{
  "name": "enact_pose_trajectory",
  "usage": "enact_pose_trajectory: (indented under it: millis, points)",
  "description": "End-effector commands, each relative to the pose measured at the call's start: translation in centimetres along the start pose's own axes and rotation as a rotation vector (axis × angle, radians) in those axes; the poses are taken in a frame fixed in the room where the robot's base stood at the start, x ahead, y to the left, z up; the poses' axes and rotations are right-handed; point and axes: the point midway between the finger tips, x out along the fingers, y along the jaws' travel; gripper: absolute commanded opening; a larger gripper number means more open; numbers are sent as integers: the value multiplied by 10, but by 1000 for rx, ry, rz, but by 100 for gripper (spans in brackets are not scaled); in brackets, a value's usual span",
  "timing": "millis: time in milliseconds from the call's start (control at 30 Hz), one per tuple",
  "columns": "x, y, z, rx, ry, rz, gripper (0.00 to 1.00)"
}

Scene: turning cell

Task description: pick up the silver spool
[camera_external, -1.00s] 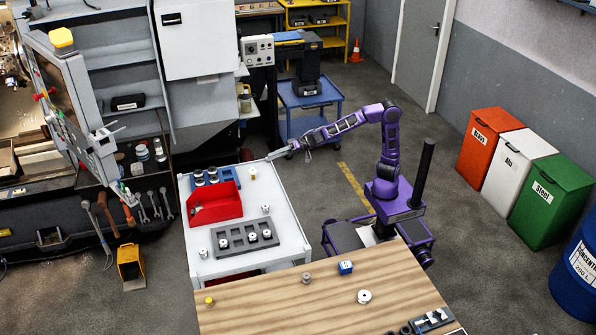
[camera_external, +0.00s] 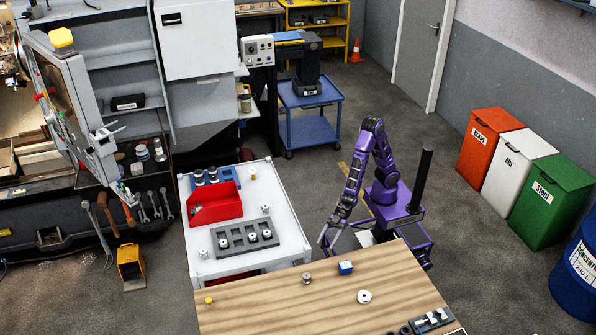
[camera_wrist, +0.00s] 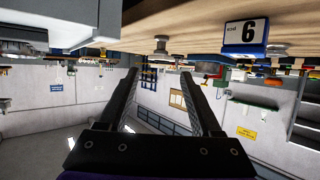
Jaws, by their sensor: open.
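A small silver-grey spool (camera_external: 307,279) stands on the wooden bench top near its back edge, left of a blue block. In the wrist view, which is upside down, a silver spool (camera_wrist: 161,45) shows at the bench edge, beyond the fingers. My gripper (camera_external: 323,241) is just behind the bench's back edge, apart from the spool. In the wrist view my gripper (camera_wrist: 159,74) has its two fingers spread with nothing between them.
The blue block (camera_external: 345,268) with a number 6 label, a white spool (camera_external: 364,296) and a yellow part (camera_external: 209,301) stand on the wooden bench (camera_external: 260,310). The white cart (camera_external: 285,205) left of my arm holds a red bin (camera_external: 215,208) and a grey tray (camera_external: 223,242).

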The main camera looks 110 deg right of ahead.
Motion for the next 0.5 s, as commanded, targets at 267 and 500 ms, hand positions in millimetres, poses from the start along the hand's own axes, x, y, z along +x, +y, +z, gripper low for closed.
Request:
enact_pose_trajectory:
  millis: [267, 500]
  points:
    - [41, -4, 2, -8, -1, -8, 66]
    - [92, -4, 2, -7, -1, -6, 66]
